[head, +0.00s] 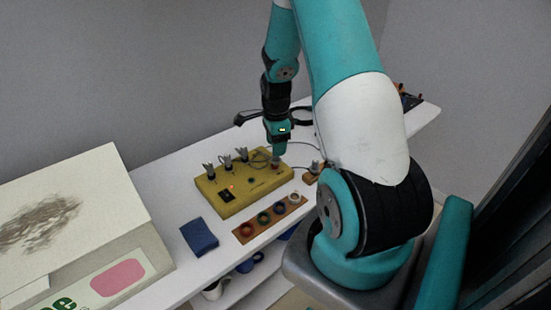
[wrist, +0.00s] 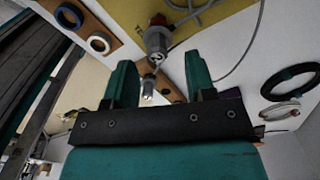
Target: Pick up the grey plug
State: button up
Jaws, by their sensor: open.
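In the head view, a yellow box (head: 245,187) stands on a white table, with several grey plugs (head: 226,160) upright along its back edge. Another grey plug (head: 315,166) stands on a small wooden block (head: 311,178) to the right. My gripper (head: 278,150) is above the box's right end, pointing down. In the wrist view, my gripper (wrist: 160,65) is open, its green fingers apart. A grey plug with a red part (wrist: 157,38) and a cable shows just beyond the fingertips. A small silver piece (wrist: 148,88) shows between the fingers; I cannot tell its depth.
A wooden strip with several coloured rings (head: 270,219) lies in front of the box. A blue block (head: 199,236) lies left of it. A large white carton (head: 80,235) fills the table's left. Cables (head: 297,143) run behind the box. Mugs (head: 245,264) stand on a lower shelf.

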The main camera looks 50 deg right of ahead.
aim_at(276, 159)
jog(key=shift+a+f+p, duration=0.15)
jog(key=shift+f+p, duration=0.25)
jog(key=shift+f, duration=2.35)
jog(key=c, duration=0.8)
jog(key=shift+c, duration=0.2)
notch_tip(276, 159, up, 20)
jog(key=shift+r, duration=0.1)
notch_tip(276, 159, up, 4)
jog(key=p, duration=0.3)
